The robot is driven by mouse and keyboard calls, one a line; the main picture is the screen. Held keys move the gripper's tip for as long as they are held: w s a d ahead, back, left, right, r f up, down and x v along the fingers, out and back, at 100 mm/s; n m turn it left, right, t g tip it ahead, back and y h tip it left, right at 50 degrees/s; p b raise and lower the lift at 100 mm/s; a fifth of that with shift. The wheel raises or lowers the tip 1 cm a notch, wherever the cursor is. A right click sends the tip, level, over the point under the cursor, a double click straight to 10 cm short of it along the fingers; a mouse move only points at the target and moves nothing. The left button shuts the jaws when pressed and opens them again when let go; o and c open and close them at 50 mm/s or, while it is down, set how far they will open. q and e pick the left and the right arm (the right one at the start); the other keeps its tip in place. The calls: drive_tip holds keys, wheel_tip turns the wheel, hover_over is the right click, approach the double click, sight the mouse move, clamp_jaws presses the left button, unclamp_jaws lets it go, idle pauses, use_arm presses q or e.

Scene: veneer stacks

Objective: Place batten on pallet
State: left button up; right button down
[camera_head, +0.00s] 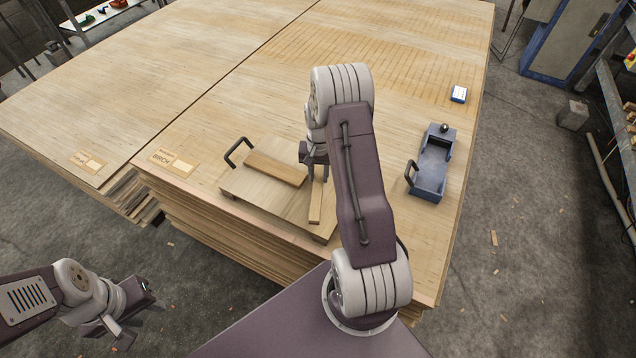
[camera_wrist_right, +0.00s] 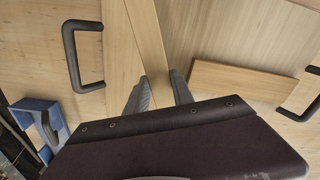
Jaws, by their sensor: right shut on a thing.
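The pallet (camera_head: 247,186) is a flat wooden board with dark handles, lying near the front edge of the veneer stack; it also shows in the right wrist view (camera_wrist_right: 215,35). My right gripper (camera_head: 318,176) is shut on a narrow light-wood batten (camera_head: 316,207) over the right part of the pallet. In the right wrist view the fingers (camera_wrist_right: 160,92) close around this batten (camera_wrist_right: 147,35). I cannot tell whether it touches the pallet. Another batten (camera_head: 275,168) lies on the pallet to the left, also in the wrist view (camera_wrist_right: 238,84). My left gripper (camera_head: 138,313) is open and empty, beside the stack.
A blue metal tool (camera_head: 431,170) with a handle stands right of the pallet. Labels (camera_head: 173,162) lie at the front left. The back of the veneer stack (camera_head: 400,40) is mostly clear.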

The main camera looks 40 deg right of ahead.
sight(319, 177)
wheel_tip(319, 177, down, 3)
drive_tip(key=shift+s+f, duration=0.15)
drive_tip(key=shift+f, duration=0.45)
drive_tip(key=c, duration=1.1)
unclamp_jaws()
drive_tip(key=shift+f, duration=0.1)
